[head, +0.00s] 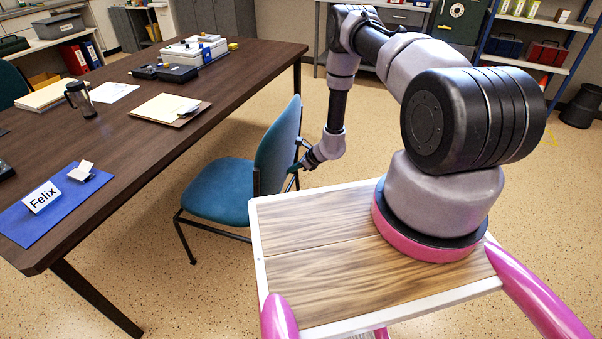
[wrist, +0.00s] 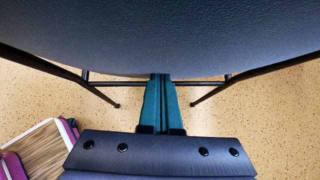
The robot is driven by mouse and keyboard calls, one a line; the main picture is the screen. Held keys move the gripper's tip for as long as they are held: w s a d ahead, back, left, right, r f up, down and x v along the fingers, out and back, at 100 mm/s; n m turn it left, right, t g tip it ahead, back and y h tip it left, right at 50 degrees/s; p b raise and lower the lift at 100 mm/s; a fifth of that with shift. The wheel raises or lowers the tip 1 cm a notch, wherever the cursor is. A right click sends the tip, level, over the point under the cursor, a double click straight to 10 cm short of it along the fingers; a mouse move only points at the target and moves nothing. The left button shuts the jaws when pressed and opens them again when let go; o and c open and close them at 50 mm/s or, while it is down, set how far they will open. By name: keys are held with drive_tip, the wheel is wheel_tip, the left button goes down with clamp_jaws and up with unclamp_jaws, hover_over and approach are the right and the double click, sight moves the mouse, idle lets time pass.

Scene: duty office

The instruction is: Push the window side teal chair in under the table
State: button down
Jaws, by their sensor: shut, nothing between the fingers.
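A teal chair (head: 222,190) with black legs stands at the right long side of the dark brown table (head: 140,120). Its seat points toward the table, and a gap of floor shows between seat and table edge. My gripper (head: 300,168) is behind the chair's backrest, with its fingers at the back's rear face. In the wrist view the shut teal fingers (wrist: 163,100) reach to the lower edge of the dark backrest (wrist: 165,40). They hold nothing. I cannot tell whether the tips touch the backrest. The window is not in view.
Another teal chair (head: 12,84) shows partly at the far left side of the table. The tabletop holds a name card (head: 41,196), a blue mat, a clipboard and a dark cup. Shelves (head: 530,45) stand at the back right. Open floor lies behind the chair.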

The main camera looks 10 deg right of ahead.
drive_tip(key=w+a, duration=0.9)
drive_tip(key=a, duration=0.5)
drive_tip(key=shift+w+r, duration=0.15)
drive_tip(key=shift+w, duration=0.2)
drive_tip(key=shift+d, duration=0.1)
